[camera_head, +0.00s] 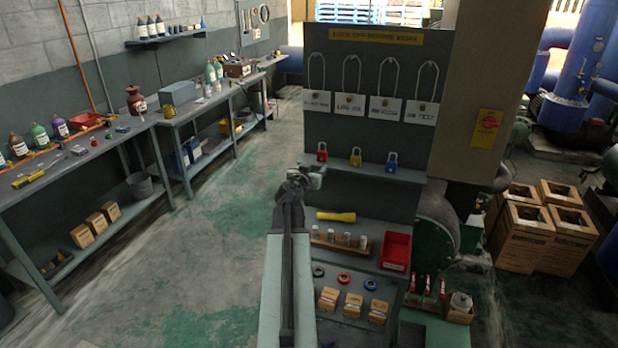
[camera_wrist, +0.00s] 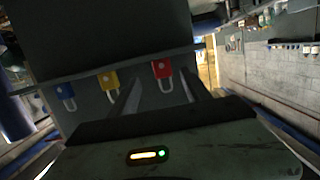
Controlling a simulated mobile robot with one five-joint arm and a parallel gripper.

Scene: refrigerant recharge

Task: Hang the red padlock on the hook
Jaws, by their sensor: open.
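The red padlock (camera_head: 322,152) stands on a narrow grey shelf of the lockout board, left of a yellow padlock (camera_head: 356,157) and a blue padlock (camera_head: 391,162). In the wrist view the red padlock (camera_wrist: 162,70) appears ahead, between the finger lines of my gripper (camera_wrist: 155,92). My gripper (camera_head: 312,176) is open and empty, just below and in front of the shelf. The fingers look apart from the padlock. Several white wire loops with tags hang on the board's upper part, such as the leftmost loop (camera_head: 317,70). I cannot make out which hook is meant.
Below the shelf are a yellow flashlight (camera_head: 336,216), a red bin (camera_head: 396,251), tape rolls and small boxes. A workbench (camera_head: 150,118) with bottles and tools runs along the left wall. Cardboard boxes (camera_head: 540,230) stand at right. The floor left of my arm is clear.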

